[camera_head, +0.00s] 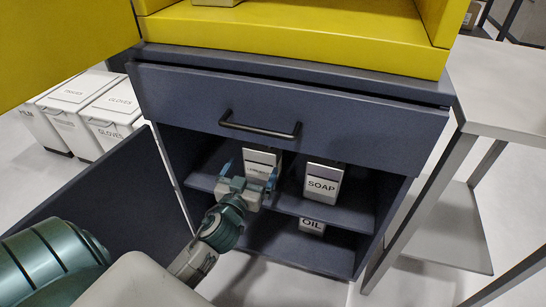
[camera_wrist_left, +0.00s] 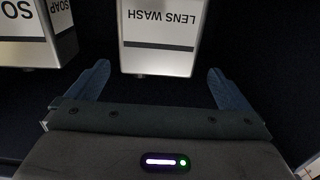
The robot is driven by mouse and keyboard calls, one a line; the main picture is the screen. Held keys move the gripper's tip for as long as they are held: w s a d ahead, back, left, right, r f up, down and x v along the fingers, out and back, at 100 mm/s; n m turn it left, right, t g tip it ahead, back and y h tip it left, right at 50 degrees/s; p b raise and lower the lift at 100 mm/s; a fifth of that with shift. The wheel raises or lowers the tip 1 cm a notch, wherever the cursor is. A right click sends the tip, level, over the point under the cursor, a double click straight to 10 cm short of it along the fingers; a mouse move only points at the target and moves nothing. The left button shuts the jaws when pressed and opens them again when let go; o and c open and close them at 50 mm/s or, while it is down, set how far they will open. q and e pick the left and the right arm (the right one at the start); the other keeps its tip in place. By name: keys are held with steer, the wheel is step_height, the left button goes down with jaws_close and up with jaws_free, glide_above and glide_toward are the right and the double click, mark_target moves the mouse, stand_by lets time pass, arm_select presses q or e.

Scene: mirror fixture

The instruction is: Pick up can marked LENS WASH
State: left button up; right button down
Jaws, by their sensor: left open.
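The can marked LENS WASH (camera_head: 262,160) stands on the upper shelf inside the open blue cabinet, its lower part hidden by my gripper in the head view. In the left wrist view the white LENS WASH can (camera_wrist_left: 160,45) appears upside down, ahead of and between my fingers. My left gripper (camera_head: 248,182) is open, its blue fingers to either side in front of the can; in the wrist view the gripper (camera_wrist_left: 160,88) holds nothing. My right gripper is not in view.
A SOAP can (camera_head: 322,186) stands on the same shelf to the right, also seen in the wrist view (camera_wrist_left: 30,30). An OIL can (camera_head: 312,226) is on the lower shelf. A drawer with a black handle (camera_head: 260,128) is above; the open door (camera_head: 110,195) is left.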

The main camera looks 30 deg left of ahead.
mark_target(258, 158)
arm_select(q)
steer(key=x, duration=0.4)
steer(key=shift+w, duration=0.2)
steer(key=b+x, duration=0.1)
steer(key=x, duration=0.2)
steer(key=shift+w, duration=0.65)
steer(key=shift+r, duration=0.15)
steer(key=c, duration=1.3)
steer(key=shift+r, duration=0.15)
